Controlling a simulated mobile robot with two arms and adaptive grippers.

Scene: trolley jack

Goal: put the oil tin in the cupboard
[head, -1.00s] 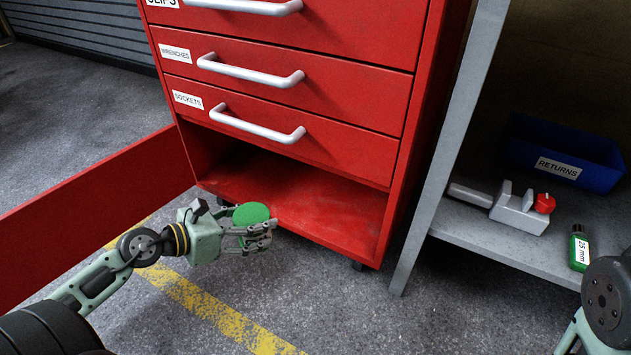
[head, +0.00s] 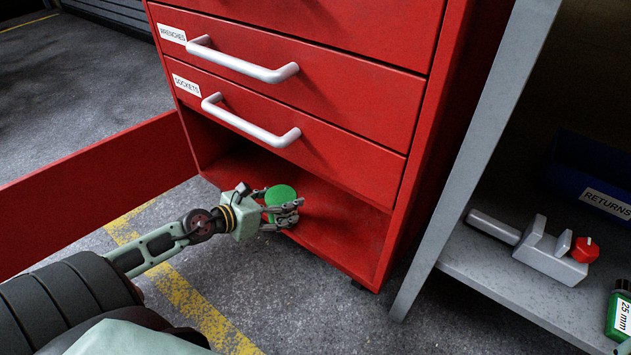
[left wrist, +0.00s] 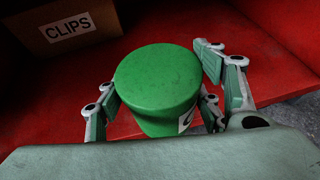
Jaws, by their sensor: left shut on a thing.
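The green round oil tin (head: 280,197) is held upright in my left gripper (head: 283,213) at the open front of the red cupboard (head: 345,222). Whether the tin's base touches the floor is hidden. The cupboard door (head: 95,190) stands open to the left.
A cardboard box labelled CLIPS (left wrist: 68,28) stands inside the cupboard, left of the tin. Drawers with silver handles (head: 250,122) are above the opening. To the right, a grey shelf (head: 500,285) holds a blue RETURNS bin (head: 590,180), a grey tool with a red knob (head: 548,250) and a green bottle (head: 619,312).

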